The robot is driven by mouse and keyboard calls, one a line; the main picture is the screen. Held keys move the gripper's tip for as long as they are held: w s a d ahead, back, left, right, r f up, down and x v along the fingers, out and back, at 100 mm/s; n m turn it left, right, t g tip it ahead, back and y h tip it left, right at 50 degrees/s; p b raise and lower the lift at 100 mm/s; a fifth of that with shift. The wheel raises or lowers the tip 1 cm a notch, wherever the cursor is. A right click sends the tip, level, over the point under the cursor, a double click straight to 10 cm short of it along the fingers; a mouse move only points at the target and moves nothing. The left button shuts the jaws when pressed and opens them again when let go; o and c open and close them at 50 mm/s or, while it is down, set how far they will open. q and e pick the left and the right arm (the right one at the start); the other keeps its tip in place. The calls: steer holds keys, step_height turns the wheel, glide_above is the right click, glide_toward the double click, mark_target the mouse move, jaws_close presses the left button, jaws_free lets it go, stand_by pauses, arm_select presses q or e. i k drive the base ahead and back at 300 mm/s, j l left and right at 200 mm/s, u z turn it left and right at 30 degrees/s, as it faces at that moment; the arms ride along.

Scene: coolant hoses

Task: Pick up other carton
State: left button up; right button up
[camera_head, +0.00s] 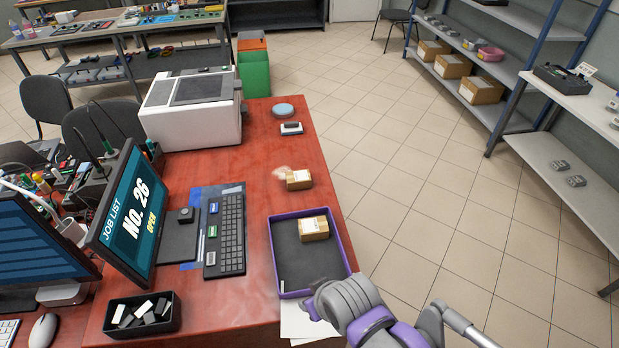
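A small brown carton (299,180) with a white label sits on the red desk, with a pale, unclear shape touching its left side. Another carton (313,229) lies inside the dark tray with a purple rim (346,257), toward its far right. My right arm comes in from the lower right. Its grey gripper end (318,306) is at the tray's near right corner, apart from both cartons. Its fingers are too hidden to tell open from shut. My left gripper is out of view.
A keyboard (225,236) and monitor (128,215) stand left of the tray. A white printer (192,108) is at the back. A small dark and white device (291,128) lies beyond the desk carton. A black bin (142,315) is at the front. Floor on the right is clear.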

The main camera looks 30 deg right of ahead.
mark_target(296, 180)
steer(key=k+l+u, duration=0.15)
steer(key=l, duration=0.2)
steer(key=l+u, duration=0.1)
steer(key=l, duration=0.25)
steer(key=k+l+u, duration=0.15)
steer(key=l, duration=0.2)
steer(key=l+u, duration=0.15)
steer(key=l, duration=0.2)
steer(key=k+l+u, duration=0.2)
steer(key=l, duration=0.15)
steer(key=l+u, duration=0.15)
steer(key=l, duration=0.2)
steer(key=l+u, duration=0.25)
steer(key=l, duration=0.25)
steer(key=l+u, duration=0.3)
steer(key=l, duration=0.25)
steer(key=i+l+u, duration=0.1)
steer(key=l, duration=0.3)
steer(key=l+u, duration=0.1)
steer(key=l, duration=0.35)
steer(key=i, duration=0.05)
